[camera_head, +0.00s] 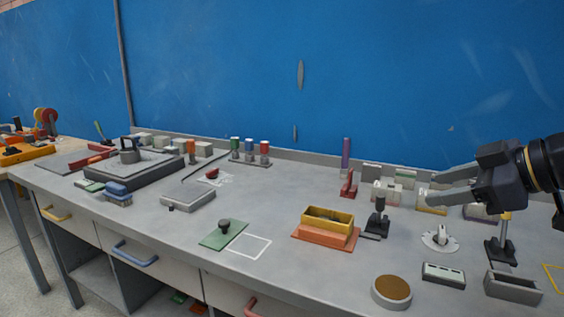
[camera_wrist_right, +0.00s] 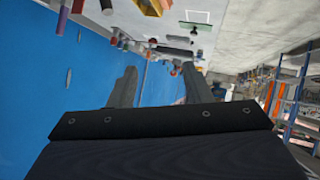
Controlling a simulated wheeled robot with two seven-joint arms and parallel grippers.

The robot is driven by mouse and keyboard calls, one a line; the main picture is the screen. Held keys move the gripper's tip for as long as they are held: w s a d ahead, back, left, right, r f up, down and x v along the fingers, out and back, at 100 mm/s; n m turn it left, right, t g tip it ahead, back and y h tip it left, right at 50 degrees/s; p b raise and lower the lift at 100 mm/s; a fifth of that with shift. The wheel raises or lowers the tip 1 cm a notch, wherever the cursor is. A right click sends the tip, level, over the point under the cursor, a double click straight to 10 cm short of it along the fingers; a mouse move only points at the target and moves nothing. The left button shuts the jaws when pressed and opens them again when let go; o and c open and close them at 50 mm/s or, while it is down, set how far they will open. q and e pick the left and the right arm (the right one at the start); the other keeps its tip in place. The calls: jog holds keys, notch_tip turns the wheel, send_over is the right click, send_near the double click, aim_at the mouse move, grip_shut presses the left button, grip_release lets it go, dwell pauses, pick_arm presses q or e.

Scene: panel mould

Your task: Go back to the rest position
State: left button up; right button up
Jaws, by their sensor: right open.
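My right gripper (camera_head: 432,190) is in the air above the right part of the bench, its fingers pointing left. Its two fingers are apart with nothing between them. They also show apart in the right wrist view (camera_wrist_right: 160,90), with the blue wall and bench beyond. My left gripper is not in view. A yellow open box (camera_head: 328,222) stands on an orange base (camera_head: 318,238) on the bench. A green plate (camera_head: 222,235) with a dark knob lies beside a white outlined square (camera_head: 250,247).
The grey bench (camera_head: 290,190) runs along a blue wall (camera_head: 220,70). A grey block with a handle (camera_head: 130,155) stands at the left. Small fixtures, a round brown-topped piece (camera_head: 391,290) and a grey tray (camera_head: 512,287) crowd the right. The bench's middle has free room.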

jog(key=s+a+f+m+g+h, duration=0.25)
jog(key=s+f+m, duration=0.6)
jog(key=f, duration=0.75)
jog(key=s+a+f+m+g+h, duration=0.1)
jog(key=s+a+f+m+h, duration=0.3)
jog(key=s+f, duration=1)
pick_arm(q)
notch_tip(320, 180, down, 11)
jog(key=b, duration=1.1)
pick_arm(e)
notch_tip(320, 180, down, 12)
jog(key=w+d+m+y, duration=0.1)
jog(key=w+y, duration=0.2)
pick_arm(q)
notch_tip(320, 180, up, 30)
jog(key=p, duration=3)
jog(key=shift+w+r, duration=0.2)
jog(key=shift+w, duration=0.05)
pick_arm(e)
notch_tip(320, 180, up, 30)
jog(key=shift+h, duration=0.25)
